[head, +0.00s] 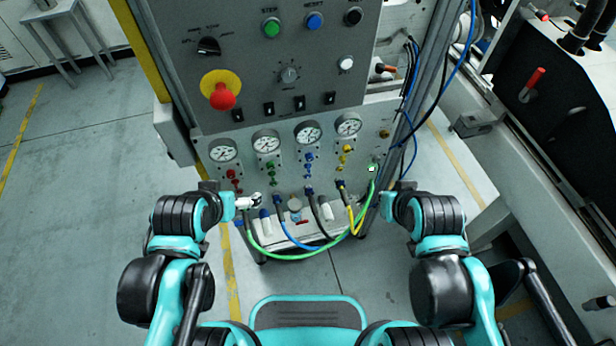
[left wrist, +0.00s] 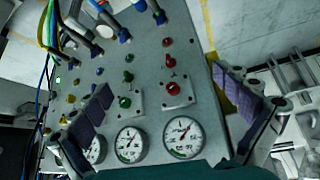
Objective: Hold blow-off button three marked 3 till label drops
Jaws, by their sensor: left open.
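In the head view a grey panel carries a row of round gauges, with a column of small coloured knobs under each. The third column from the left is blue (head: 308,168); the marking 3 is too small to read. Red (head: 232,174), green (head: 270,170) and yellow (head: 345,150) columns stand beside it. My left gripper (head: 250,201) is low in front of the panel's left side, below the red column. In the left wrist view it is open (left wrist: 160,82), with the red button (left wrist: 174,88) and green button (left wrist: 124,102) between its fingers. My right gripper (head: 388,207) is right of the panel, its fingers unclear. I see no label.
Green, blue, black and yellow hoses (head: 318,238) hang looped below the panel. A red emergency stop (head: 222,95) juts out at upper left. A green lit fitting (head: 371,168) is at the panel's right. The floor (head: 90,200) to the left is clear.

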